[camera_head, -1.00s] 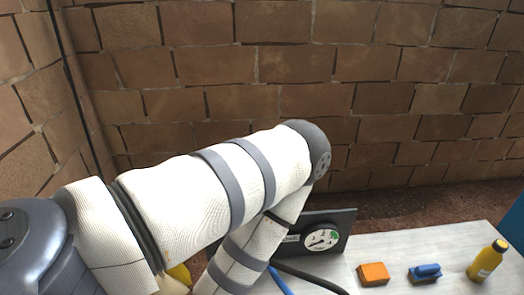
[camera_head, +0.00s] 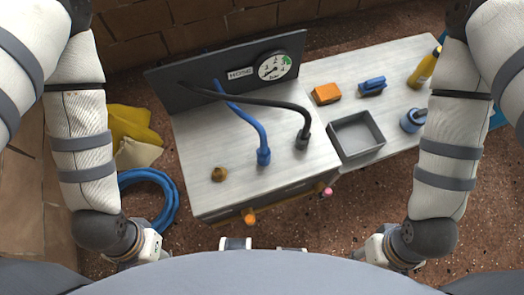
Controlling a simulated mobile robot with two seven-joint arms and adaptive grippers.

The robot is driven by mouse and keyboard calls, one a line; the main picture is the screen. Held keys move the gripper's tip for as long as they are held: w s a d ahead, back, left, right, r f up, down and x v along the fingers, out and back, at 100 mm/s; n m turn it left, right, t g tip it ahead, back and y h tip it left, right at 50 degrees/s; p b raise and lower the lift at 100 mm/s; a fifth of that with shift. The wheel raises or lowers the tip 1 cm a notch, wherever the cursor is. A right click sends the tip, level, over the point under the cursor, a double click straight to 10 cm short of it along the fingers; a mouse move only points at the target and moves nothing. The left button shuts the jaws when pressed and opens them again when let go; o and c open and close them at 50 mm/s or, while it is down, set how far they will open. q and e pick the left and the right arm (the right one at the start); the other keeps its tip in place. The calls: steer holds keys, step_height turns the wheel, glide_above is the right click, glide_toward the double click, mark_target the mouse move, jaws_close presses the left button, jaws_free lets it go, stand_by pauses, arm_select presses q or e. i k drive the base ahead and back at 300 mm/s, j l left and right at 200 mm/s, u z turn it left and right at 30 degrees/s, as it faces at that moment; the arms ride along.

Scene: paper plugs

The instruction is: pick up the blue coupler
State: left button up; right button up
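The blue coupler (camera_head: 263,156) is the blue fitting at the end of the blue hose (camera_head: 240,115). It stands on the grey-white bench top (camera_head: 205,150), and the hose rises from it towards the dark back panel. A black coupler (camera_head: 302,141) on a black hose stands to its right. A brass fitting (camera_head: 219,174) stands to its left. My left arm hangs at the left and my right arm at the right, both ending low near my body. My grippers are mostly hidden behind my body, so their fingers cannot be made out clearly. Neither gripper is at the blue coupler.
The dark panel (camera_head: 190,80) carries a gauge (camera_head: 275,66). A grey open tray (camera_head: 356,136), orange block (camera_head: 326,93), blue-handled brush (camera_head: 372,86) and yellow bottle (camera_head: 425,68) are to the right. A blue hose coil (camera_head: 170,205) lies on the floor at left.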

mark_target(264, 153)
steer(key=k+l+z, duration=0.15)
steer(key=k, duration=0.25)
steer(key=k+l+z, duration=0.15)
steer(key=k, duration=0.25)
steer(key=k+l+z, duration=0.15)
steer(key=k, duration=0.25)
